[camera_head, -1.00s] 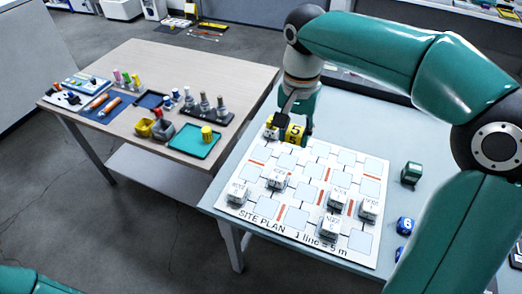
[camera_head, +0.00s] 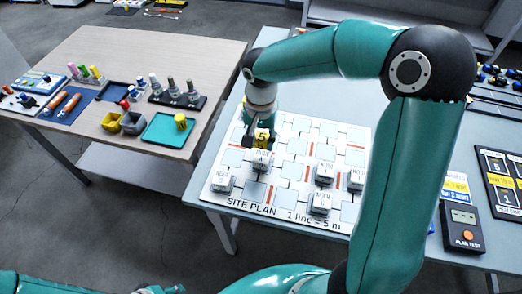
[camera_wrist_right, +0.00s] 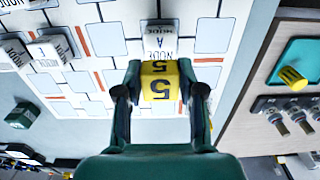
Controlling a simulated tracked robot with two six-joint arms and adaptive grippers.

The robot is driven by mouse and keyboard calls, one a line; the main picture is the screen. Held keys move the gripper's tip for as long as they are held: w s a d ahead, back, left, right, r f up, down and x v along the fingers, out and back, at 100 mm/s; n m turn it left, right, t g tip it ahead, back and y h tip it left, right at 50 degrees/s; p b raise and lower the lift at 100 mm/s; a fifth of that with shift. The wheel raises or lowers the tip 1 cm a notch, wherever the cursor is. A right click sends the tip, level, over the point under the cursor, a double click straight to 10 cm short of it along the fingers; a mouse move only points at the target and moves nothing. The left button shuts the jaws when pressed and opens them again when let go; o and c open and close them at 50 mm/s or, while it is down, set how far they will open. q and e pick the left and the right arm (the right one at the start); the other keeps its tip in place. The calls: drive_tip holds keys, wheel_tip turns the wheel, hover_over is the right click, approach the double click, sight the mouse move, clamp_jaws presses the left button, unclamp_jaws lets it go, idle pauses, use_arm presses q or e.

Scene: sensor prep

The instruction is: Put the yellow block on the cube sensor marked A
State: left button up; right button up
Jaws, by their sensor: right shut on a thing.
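The yellow block (camera_head: 263,137), marked 5, is held in my right gripper (camera_head: 257,134). In the right wrist view the block (camera_wrist_right: 159,82) sits between the two fingertips (camera_wrist_right: 160,88), which close on its sides. The cube sensor marked A (camera_head: 261,159) is a white-topped grey cube on the site plan. It stands just in front of the block in the head view. The gap in height is hard to tell. My left gripper is out of view.
Other node cubes stand on the site plan board (camera_head: 240,200), one to the left (camera_head: 223,181) and several to the right (camera_head: 320,203). A handheld tester (camera_head: 463,228) lies at the right. The wooden table (camera_head: 110,55) holds a teal tray (camera_head: 160,138).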

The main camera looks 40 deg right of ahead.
sight(261, 147)
drive_tip(key=shift+f, duration=2.6)
drive_tip(key=shift+f, duration=0.1)
drive_tip(key=o, duration=1)
wheel_tip(261, 147, up, 12)
drive_tip(key=shift+r, duration=0.15)
drive_tip(key=shift+s, duration=0.1)
